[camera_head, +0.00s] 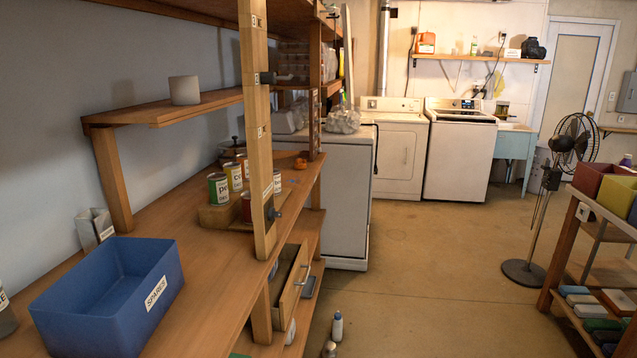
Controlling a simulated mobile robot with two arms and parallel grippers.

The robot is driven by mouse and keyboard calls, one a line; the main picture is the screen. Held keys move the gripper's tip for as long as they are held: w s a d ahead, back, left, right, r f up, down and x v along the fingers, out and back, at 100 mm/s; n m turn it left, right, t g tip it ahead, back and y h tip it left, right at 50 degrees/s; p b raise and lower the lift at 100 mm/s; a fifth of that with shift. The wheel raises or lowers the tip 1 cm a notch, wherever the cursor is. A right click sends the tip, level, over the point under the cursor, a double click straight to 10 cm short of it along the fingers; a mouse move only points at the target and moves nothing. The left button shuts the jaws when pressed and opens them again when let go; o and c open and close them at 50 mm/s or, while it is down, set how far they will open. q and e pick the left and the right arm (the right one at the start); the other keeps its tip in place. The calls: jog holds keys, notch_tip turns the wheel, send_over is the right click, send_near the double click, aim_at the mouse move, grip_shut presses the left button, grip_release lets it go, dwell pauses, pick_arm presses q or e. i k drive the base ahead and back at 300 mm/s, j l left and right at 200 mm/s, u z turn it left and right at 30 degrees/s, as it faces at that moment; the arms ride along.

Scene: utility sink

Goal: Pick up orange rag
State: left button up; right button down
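I cannot make out an orange rag for certain. A small orange item (300,163) lies at the far end of the wooden workbench (200,262); it is too small to tell what it is. A pale blue utility sink (515,145) stands at the back right, beside the white washer (461,150). A dark item (502,109) shows at the sink's back, and a yellowish thing (499,85) hangs above it. The sink's inside is hidden from here. Neither of my grippers is in view.
A blue bin (110,298) and several cans stand on the bench. A drawer (292,286) below is partly open. Bottles (337,327) stand on the floor nearby. A fan (524,272) and a rack with bins (601,190) stand at right. The middle floor (430,260) is clear.

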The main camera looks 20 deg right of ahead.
aim_at(300, 165)
jog(key=k, duration=0.45)
jog(key=i+l+z, duration=0.65)
jog(key=i+z, duration=0.35)
jog(key=i+l+z, duration=0.1)
jog(key=i, duration=0.6)
jog(key=i+l, duration=0.1)
jog(key=i, duration=0.65)
jog(key=i+l+u, duration=0.1)
jog(key=i+u, duration=0.3)
jog(key=i+l+u, duration=0.1)
jog(key=u, duration=0.25)
jog(key=i+l+u, duration=0.25)
jog(key=u, duration=0.15)
jog(key=i+l+u, duration=0.35)
jog(key=k, duration=0.1)
